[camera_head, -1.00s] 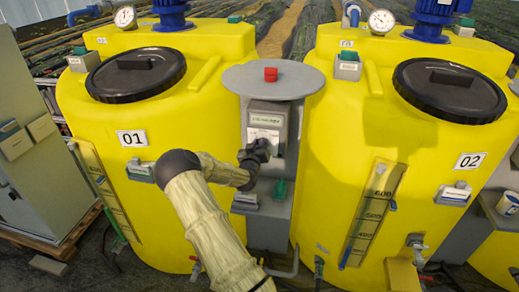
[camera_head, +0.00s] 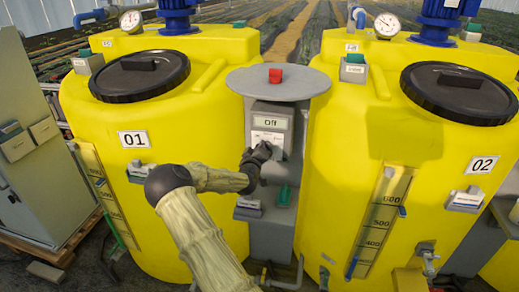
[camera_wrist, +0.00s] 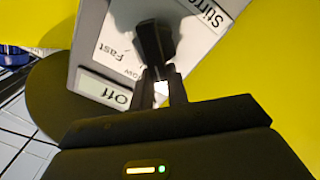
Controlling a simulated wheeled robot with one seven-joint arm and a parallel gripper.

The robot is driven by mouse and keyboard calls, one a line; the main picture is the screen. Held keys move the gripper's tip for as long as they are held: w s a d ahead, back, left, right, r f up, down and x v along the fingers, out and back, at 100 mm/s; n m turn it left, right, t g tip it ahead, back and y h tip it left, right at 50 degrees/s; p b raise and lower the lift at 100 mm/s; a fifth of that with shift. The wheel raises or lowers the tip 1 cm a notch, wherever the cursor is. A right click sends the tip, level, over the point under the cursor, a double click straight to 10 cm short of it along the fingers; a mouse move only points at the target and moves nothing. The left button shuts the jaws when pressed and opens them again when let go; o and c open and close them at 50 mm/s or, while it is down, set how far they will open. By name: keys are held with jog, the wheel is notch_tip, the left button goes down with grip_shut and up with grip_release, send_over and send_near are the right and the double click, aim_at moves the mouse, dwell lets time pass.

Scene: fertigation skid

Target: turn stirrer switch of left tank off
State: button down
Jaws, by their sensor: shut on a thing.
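The grey switch box (camera_head: 271,114) stands on the grey column between the two yellow tanks, and its display (camera_head: 271,122) reads "Off". In the wrist view the display (camera_wrist: 105,92) also reads "Off", beside a white label with "Fast" and "Stirr…" in view. My gripper (camera_head: 262,152) is at the front of the box, and in the wrist view its fingers (camera_wrist: 163,86) are shut on the black switch knob (camera_wrist: 153,42). The left tank (camera_head: 200,110), marked 01, stands left of the box. The knob is largely hidden by my gripper in the head view.
A round grey top with a red button (camera_head: 275,76) sits above the box. A green switch (camera_head: 284,196) is below it on the column. The right tank (camera_head: 340,130), marked 02, stands close on the right. A grey cabinet (camera_head: 30,150) is at far left.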

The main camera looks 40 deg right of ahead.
jog(key=shift+f, duration=0.1)
jog(key=c, duration=1.4)
grip_release()
jog(key=shift+o, duration=0.2)
jog(key=shift+a, duration=0.1)
jog(key=b+v, duration=0.2)
jog(key=v, duration=1.5)
jog(key=shift+s, duration=0.2)
jog(key=shift+a, duration=0.1)
